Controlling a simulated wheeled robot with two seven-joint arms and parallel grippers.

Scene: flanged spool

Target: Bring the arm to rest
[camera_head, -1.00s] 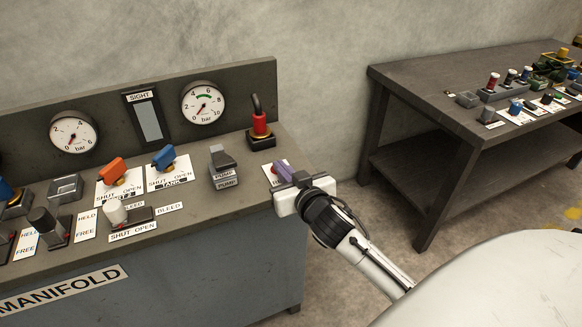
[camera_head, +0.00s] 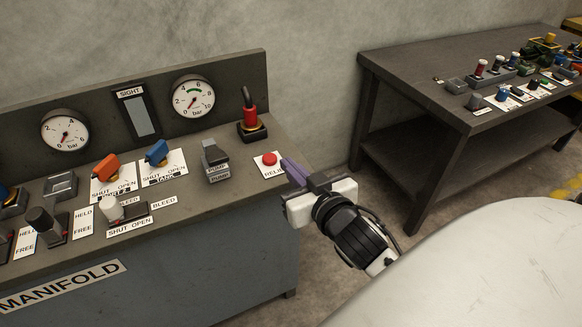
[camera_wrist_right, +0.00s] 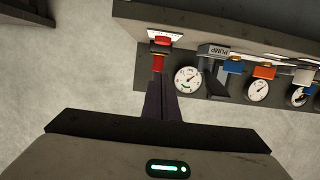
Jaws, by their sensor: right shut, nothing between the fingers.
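My right gripper (camera_head: 292,171) is just off the right end of the manifold bench, beside the red relief button (camera_head: 269,159) on its white label. Its purple fingers are together with nothing between them. In the right wrist view the shut fingers (camera_wrist_right: 161,95) point toward the bench, with the red-handled lever fitting (camera_wrist_right: 160,55) beyond their tips. The right arm comes in from the lower right. My left gripper is in neither view.
The manifold bench (camera_head: 170,235) carries an orange valve (camera_head: 106,168), a blue valve (camera_head: 157,153), a pump switch (camera_head: 214,158) and two gauges. The red lever fitting (camera_head: 250,118) stands at its back right. A dark table (camera_head: 420,75) with small parts stands at right. Floor shows between them.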

